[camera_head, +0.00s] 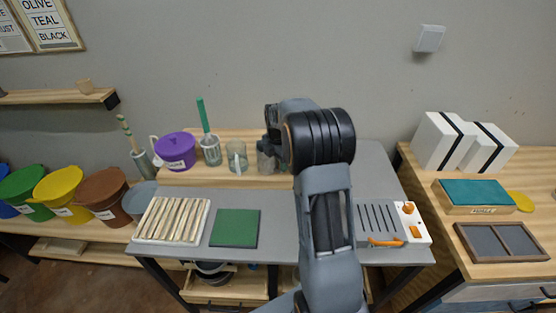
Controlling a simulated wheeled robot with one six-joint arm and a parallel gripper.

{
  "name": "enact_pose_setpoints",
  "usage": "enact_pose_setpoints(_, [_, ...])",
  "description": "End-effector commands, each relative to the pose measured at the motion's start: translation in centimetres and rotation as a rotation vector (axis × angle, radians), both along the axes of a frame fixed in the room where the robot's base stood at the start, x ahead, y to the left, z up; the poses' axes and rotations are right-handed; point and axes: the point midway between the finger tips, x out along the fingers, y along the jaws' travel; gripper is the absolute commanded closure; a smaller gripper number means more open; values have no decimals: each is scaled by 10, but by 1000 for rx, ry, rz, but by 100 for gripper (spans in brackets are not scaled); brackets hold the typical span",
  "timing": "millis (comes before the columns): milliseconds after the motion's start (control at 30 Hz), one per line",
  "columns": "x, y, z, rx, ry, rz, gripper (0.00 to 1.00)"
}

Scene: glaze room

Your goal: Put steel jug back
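My arm reaches over the grey table to the wooden riser at its back. My gripper (270,145) points down there, partly hidden behind my wrist; its fingers are too small and covered to tell whether they are open or shut. Directly below it is a greyish, cylindrical vessel (265,162), possibly the steel jug, on or just above the riser (205,181). I cannot tell whether the gripper touches it. A greenish thing just right of it is mostly hidden by my arm.
On the riser stand a purple lidded pail (176,151), a clear jar with a green-handled whisk (210,150) and a clear glass (236,158). In front lie a slatted tray (172,220), a green mat (235,228) and a white-and-orange device (410,222).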

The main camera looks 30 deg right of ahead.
Motion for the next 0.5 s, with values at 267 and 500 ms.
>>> enact_pose_setpoints(267, [0,0,0,0,0,0,15])
enact_pose_setpoints(500, [0,0,11,0,-2,0,15])
